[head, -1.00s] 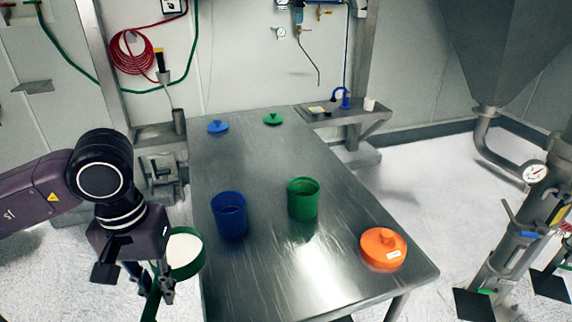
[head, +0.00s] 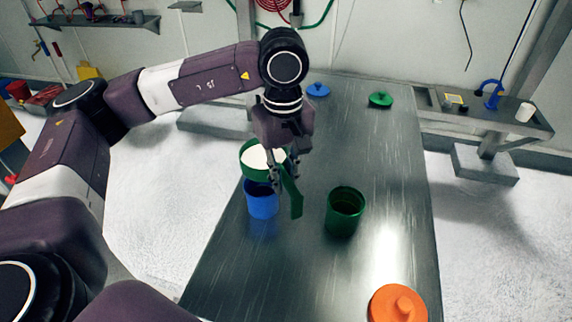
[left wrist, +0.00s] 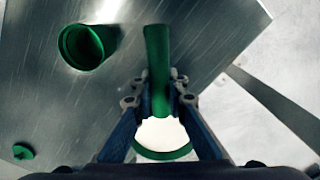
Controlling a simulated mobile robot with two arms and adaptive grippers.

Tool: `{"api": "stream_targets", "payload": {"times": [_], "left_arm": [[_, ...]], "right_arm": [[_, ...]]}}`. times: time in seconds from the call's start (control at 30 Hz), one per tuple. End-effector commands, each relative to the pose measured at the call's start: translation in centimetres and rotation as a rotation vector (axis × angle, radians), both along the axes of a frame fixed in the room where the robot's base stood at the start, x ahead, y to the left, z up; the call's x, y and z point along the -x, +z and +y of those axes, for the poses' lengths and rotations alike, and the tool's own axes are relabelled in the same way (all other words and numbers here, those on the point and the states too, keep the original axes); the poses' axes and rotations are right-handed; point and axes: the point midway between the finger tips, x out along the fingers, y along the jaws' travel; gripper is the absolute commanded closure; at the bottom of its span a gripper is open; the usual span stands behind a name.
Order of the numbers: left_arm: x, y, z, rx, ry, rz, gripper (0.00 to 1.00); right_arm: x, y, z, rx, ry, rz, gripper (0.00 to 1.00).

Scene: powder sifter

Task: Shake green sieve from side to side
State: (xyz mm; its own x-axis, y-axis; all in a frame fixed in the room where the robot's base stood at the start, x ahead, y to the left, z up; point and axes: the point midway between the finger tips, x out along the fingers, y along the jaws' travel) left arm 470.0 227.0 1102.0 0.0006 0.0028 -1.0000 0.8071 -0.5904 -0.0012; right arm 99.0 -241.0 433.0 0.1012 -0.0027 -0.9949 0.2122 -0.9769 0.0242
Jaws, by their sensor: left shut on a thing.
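My left gripper (head: 280,168) is shut on the handle of the green sieve (head: 250,172). The sieve holds white powder and hangs in the air over the blue container (head: 262,203), covering part of its top. The handle end points down to the right. In the left wrist view, the fingers (left wrist: 158,95) clasp the green handle (left wrist: 157,50), and the sieve's rim (left wrist: 165,155) shows partly between them. The open green container (head: 346,212) stands to the right on the table; it also shows in the left wrist view (left wrist: 80,47). My right gripper is not in view.
The steel table (head: 330,285) also bears an orange lid (head: 398,305) at the front right, and a blue lid (head: 318,90) and green lid (head: 380,100) at the back. A side shelf (head: 480,118) stands at the right. The table between the containers and back lids is clear.

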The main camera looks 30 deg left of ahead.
Motion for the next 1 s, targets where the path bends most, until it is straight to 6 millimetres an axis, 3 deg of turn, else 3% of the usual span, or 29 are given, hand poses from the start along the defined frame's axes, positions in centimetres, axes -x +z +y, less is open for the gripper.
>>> {"api": "stream_targets", "payload": {"times": [0.2,0.63,1.0], "left_arm": [[-0.4,0.2,0.4,-0.001,0.088,-0.001,1.00],[-0.3,-1.4,0.4,-0.001,0.083,0.001,1.00],[-0.3,-3.2,0.4,-0.001,0.083,0.000,1.00]], "right_arm": [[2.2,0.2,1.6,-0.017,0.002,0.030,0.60],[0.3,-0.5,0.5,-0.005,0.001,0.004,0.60],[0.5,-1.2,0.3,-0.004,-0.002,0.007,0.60]]}}
